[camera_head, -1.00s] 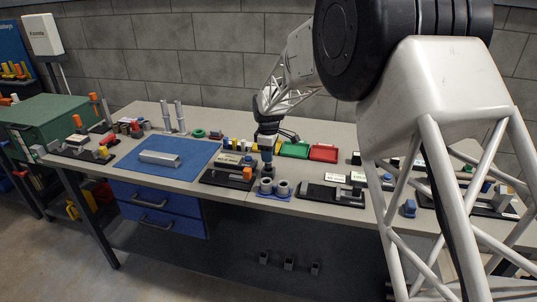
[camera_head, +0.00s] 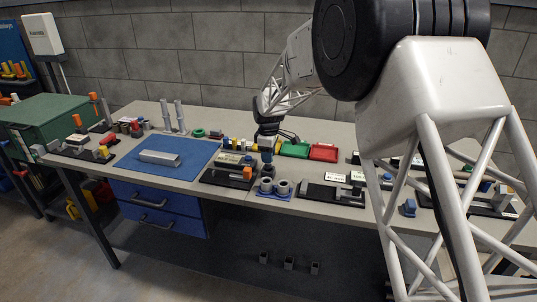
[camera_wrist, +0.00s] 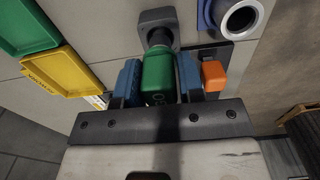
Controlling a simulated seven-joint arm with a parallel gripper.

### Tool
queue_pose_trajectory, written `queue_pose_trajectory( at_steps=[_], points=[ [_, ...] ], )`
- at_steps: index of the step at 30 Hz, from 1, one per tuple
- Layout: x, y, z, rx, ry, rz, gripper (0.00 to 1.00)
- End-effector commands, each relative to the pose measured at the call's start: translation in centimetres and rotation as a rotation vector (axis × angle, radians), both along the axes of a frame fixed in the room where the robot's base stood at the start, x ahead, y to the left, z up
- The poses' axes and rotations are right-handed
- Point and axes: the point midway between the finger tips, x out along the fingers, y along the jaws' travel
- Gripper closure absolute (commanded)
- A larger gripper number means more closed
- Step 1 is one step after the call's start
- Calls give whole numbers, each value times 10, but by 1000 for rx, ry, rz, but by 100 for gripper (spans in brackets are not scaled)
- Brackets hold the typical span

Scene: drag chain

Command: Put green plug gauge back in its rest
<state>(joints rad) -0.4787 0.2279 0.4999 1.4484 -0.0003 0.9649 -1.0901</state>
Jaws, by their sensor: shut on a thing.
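The green plug gauge (camera_wrist: 158,76) is between the blue finger pads of my gripper (camera_wrist: 158,82) in the wrist view. Its grey end (camera_wrist: 159,39) points at a grey square block (camera_wrist: 157,22) with a dark opening, which looks like its rest. The end overlaps the opening in the picture; I cannot tell how deep it sits in it. In the head view my gripper (camera_head: 267,155) points down over the bench, by the right end of a black fixture plate (camera_head: 217,178). The gauge is hidden or too small to tell there.
An orange block (camera_wrist: 213,76) stands close to the right finger. A blue holder with grey rings (camera_wrist: 238,16) is just beyond it. Yellow (camera_wrist: 58,70) and green (camera_wrist: 24,28) trays lie to the left. A red tray (camera_head: 324,153) and a blue mat (camera_head: 185,150) are on the bench.

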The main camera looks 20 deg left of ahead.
Motion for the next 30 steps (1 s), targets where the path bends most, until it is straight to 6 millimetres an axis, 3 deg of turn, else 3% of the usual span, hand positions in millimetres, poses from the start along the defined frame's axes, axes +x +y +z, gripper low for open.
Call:
queue_pose_trajectory(
  at_steps=[30],
  points=[
    [0,0,-14,0,0,0,100]
  ],
)
